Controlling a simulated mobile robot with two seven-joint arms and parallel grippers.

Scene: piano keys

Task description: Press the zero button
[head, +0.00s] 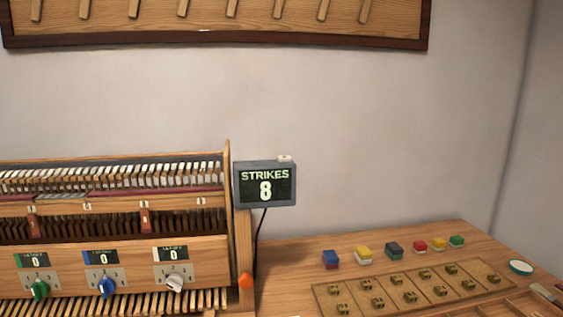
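A dark grey display box (265,184) stands at the right end of the wooden piano mechanism and reads "STRIKES 8". A small pale button-like piece (285,158) sits on top of its right side. An orange knob-like piece (245,281) is on the wooden post below the display. I see no label marking either one as the zero button. Neither of my grippers is in the head view.
The piano mechanism has green (39,289), blue (107,287) and white (174,283) knobs under small displays reading 0. Several coloured blocks (363,255) and a board with brass pieces (410,288) lie on the table at right. A framed rack (220,40) hangs above.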

